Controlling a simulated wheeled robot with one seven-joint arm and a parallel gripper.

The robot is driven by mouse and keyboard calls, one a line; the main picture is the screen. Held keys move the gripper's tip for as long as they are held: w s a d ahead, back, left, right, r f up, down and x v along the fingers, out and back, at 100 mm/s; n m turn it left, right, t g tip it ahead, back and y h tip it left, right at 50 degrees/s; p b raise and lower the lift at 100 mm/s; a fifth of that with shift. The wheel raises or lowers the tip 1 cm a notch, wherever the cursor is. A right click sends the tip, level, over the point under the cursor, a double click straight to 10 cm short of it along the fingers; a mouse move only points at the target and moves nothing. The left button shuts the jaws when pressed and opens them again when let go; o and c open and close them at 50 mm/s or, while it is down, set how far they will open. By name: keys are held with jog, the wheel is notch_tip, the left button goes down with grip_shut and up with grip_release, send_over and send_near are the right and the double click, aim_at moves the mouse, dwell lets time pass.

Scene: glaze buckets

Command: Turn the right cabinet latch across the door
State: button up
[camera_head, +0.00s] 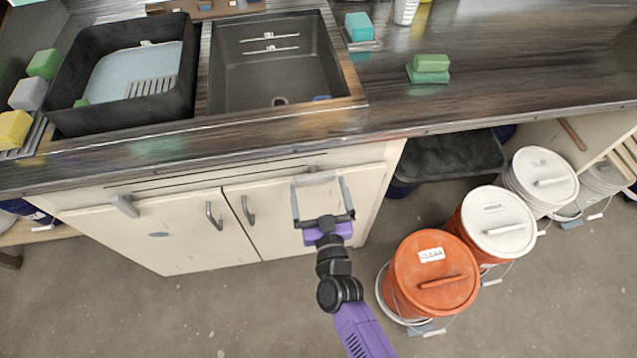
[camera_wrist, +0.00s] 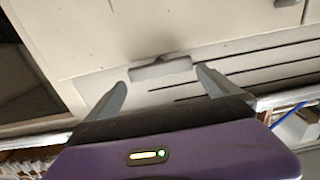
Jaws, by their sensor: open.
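The right cabinet latch (camera_head: 315,178) is a short grey bar near the top edge of the right white door (camera_head: 290,215). It lies nearly level, along the door's top edge. It also shows in the wrist view (camera_wrist: 160,68), just beyond and between the fingertips. My gripper (camera_head: 319,184) is open, with one grey finger near each end of the latch; in the wrist view my gripper (camera_wrist: 161,77) holds nothing. I cannot tell whether the fingers touch the latch. The left latch (camera_head: 125,206) is a similar grey bar, tilted, at the left door's upper corner.
Both doors have curved handles, left (camera_head: 214,216) and right (camera_head: 248,210). The counter edge (camera_head: 300,137) overhangs above the doors. An orange bucket (camera_head: 410,295), another white-lidded orange bucket (camera_head: 465,240) and a white bucket (camera_head: 520,190) stand right of the cabinet. Floor at lower left is clear.

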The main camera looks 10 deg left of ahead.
jog(key=shift+x, duration=0.95)
jog(key=shift+c, duration=0.2)
jog(key=shift+a, duration=0.1)
jog(key=c, duration=1)
